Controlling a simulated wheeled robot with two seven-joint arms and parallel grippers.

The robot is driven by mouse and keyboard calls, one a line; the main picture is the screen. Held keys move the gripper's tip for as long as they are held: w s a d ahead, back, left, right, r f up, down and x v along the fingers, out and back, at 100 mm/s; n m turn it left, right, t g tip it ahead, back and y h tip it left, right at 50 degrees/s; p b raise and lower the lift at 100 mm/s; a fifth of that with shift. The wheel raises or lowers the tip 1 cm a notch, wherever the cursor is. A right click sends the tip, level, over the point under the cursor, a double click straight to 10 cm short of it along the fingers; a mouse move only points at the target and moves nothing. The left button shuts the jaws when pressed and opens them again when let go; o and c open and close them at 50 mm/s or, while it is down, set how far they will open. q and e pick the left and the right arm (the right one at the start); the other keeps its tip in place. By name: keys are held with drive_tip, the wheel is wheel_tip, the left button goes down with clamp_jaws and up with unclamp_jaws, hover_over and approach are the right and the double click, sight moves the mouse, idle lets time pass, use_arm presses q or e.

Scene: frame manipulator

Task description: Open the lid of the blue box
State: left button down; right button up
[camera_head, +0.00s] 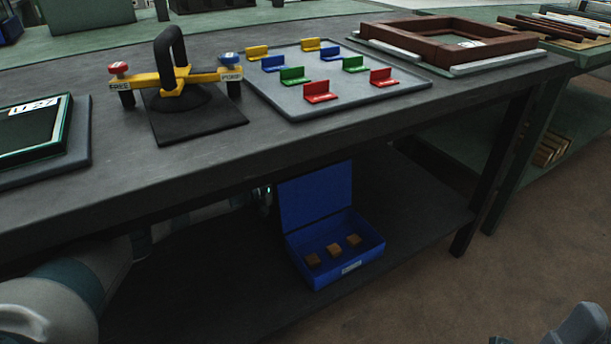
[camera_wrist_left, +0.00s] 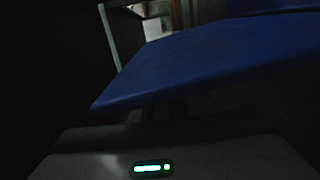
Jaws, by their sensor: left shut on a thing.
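The blue box (camera_head: 345,258) sits on the lower shelf under the table. Its lid (camera_head: 316,194) stands raised, close to upright, at the back of the box. Several small brown blocks (camera_head: 333,250) lie inside. In the left wrist view the blue lid (camera_wrist_left: 190,60) fills much of the upper picture as a wide panel. My left gripper (camera_wrist_left: 165,108) is shut on the lid's near edge there; the fingers are dark and partly hidden. In the head view the gripper is hidden by the table and lid. Only a piece of my right arm shows at the bottom right corner.
The table top (camera_head: 290,150) is just above the box. It carries a grey tray (camera_head: 300,100) with coloured brackets, a black-handled tool (camera_head: 178,75) and a brown frame (camera_head: 450,40). A table leg (camera_head: 490,180) stands right of the box. Shelf space left of the box is dark.

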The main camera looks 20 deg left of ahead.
use_arm(q)
drive_tip(key=shift+w+a+f, duration=0.15)
drive_tip(key=shift+a+f, duration=0.1)
drive_tip(key=shift+f, duration=0.05)
drive_tip(key=c, duration=1.8)
unclamp_jaws()
drive_tip(key=shift+f, duration=0.1)
drive_tip(key=shift+o, duration=0.2)
drive_tip(key=shift+d+r, duration=0.1)
drive_tip(key=shift+r, duration=0.1)
